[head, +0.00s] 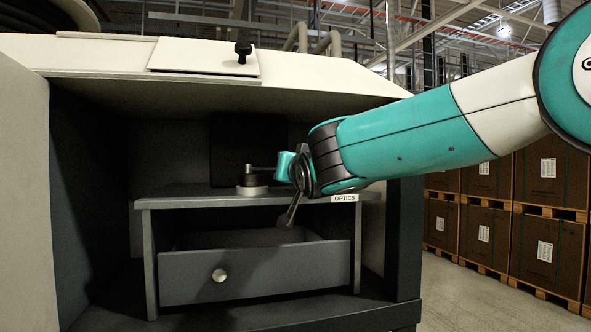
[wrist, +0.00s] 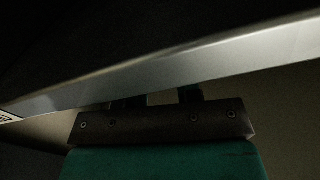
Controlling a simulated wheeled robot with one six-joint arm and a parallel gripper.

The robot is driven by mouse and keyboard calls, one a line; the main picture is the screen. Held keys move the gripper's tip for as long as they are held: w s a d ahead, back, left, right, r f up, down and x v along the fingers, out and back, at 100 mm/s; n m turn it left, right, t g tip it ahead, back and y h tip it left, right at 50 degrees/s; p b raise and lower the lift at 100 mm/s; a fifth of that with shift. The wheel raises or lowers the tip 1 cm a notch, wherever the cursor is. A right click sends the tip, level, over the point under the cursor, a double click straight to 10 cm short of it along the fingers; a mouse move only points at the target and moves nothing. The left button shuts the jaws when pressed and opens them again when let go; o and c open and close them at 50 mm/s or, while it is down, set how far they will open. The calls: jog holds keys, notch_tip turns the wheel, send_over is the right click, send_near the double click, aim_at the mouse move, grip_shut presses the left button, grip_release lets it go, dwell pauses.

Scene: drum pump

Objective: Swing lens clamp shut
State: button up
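What looks like the lens clamp, a small grey fitting (head: 251,184) with a round base, a short post and a thin arm pointing right, stands on the grey shelf (head: 175,203) labelled OPTICS. The arm's right end meets my teal wrist in the picture; I cannot tell whether they touch. My gripper (head: 289,217) points down in front of the shelf's edge, over the open drawer. In the wrist view two dark finger bases of my gripper (wrist: 160,98) stand apart with a gap between them. A bright metal edge hides the fingertips. I see nothing held.
Under the shelf a grey drawer (head: 255,273) with a round knob (head: 219,275) is pulled out. Stacked brown boxes (head: 547,175) stand beyond at right.

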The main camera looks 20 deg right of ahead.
grip_shut()
jog(key=shift+d, duration=0.15)
